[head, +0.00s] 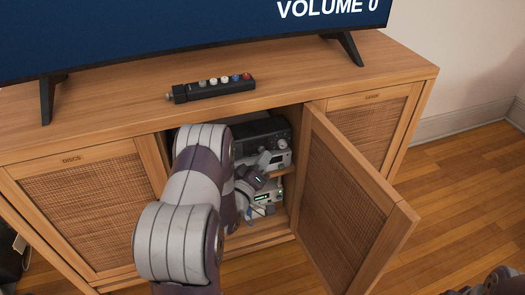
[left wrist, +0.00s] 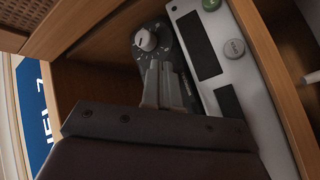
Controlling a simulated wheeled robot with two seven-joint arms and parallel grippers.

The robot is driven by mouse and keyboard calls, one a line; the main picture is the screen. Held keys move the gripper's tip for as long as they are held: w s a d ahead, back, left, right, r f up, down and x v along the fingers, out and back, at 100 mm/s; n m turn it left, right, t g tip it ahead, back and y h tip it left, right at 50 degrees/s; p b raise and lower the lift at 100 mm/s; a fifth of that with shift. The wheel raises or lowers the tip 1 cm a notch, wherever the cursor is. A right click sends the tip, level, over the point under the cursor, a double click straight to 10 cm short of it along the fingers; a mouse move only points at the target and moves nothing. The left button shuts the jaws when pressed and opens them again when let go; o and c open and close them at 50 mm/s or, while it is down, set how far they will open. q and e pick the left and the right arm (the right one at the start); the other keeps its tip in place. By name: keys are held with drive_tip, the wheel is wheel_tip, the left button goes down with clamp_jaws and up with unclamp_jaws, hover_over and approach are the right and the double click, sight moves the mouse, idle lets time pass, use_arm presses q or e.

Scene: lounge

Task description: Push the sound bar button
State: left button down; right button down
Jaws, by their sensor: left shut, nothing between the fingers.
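A black bar with a row of coloured buttons (head: 213,88) lies on top of the cabinet in the head view. I cannot tell whether it is the sound bar. My left gripper (head: 280,173) reaches into the open compartment. Its fingers (left wrist: 161,72) are shut and empty, pointing at a dark device with a round knob (left wrist: 146,40). Fingertip contact cannot be told. My arm hides part of the compartment.
The compartment's woven door (head: 345,205) stands open on the right. The television (head: 180,35) reads VOLUME 0. Dark parts, possibly my right arm, show at the bottom right edge. Wooden floor lies right of the cabinet.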

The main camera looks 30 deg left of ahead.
use_arm(q)
drive_tip(key=shift+w+a, duration=0.25)
drive_tip(key=shift+a, duration=0.05)
drive_tip(key=shift+d, duration=0.1)
drive_tip(key=shift+s+d, duration=0.25)
drive_tip(key=shift+s, duration=0.05)
drive_tip(key=s+d+p, duration=0.2)
drive_tip(key=s+d, duration=0.2)
drive_tip(key=shift+d, duration=0.3)
idle(0.3)
